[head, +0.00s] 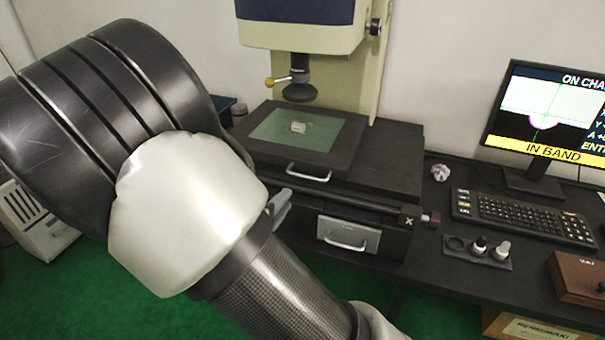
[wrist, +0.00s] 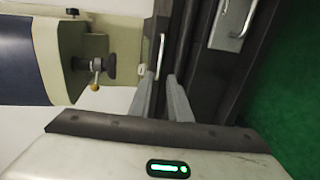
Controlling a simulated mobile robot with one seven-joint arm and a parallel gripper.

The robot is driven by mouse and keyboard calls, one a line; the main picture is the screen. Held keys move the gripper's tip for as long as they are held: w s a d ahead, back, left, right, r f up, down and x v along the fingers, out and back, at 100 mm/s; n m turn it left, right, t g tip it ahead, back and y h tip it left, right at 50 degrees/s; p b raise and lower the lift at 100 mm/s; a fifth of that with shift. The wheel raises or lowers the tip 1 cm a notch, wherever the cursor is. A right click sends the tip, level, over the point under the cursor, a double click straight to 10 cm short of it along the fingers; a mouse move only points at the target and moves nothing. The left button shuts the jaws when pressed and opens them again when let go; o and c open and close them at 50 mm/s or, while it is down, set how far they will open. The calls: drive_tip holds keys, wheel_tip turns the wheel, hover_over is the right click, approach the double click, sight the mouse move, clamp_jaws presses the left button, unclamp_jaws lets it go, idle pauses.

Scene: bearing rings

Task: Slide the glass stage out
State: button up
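The glass stage (head: 270,129) is a dark frame with a greenish pane on the measuring machine, under its lens. A pale metal ring-like part (head: 299,127) lies on the pane. A silver bar handle (head: 309,173) is on the stage's front edge; it also shows in the wrist view (wrist: 160,55). My gripper is partly hidden behind my arm in the head view, with a grey finger (head: 280,205) showing below and left of the handle. In the wrist view my gripper (wrist: 161,80) is open and empty. The handle appears beyond the fingertips, between them; contact is not visible.
A drawer with a second handle (head: 342,243) is below the stage. A black rod with a red-marked knob (head: 430,218) runs across the front. A keyboard (head: 524,217), monitor (head: 541,120) and small holder (head: 478,251) stand right. The lens (head: 299,91) hangs above.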

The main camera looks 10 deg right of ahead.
sight(304, 177)
drive_tip(key=b+x, duration=0.3)
drive_tip(key=x, duration=1.2)
drive_tip(key=shift+w, duration=0.15)
drive_tip(key=shift+c, duration=0.4)
clamp_jaws()
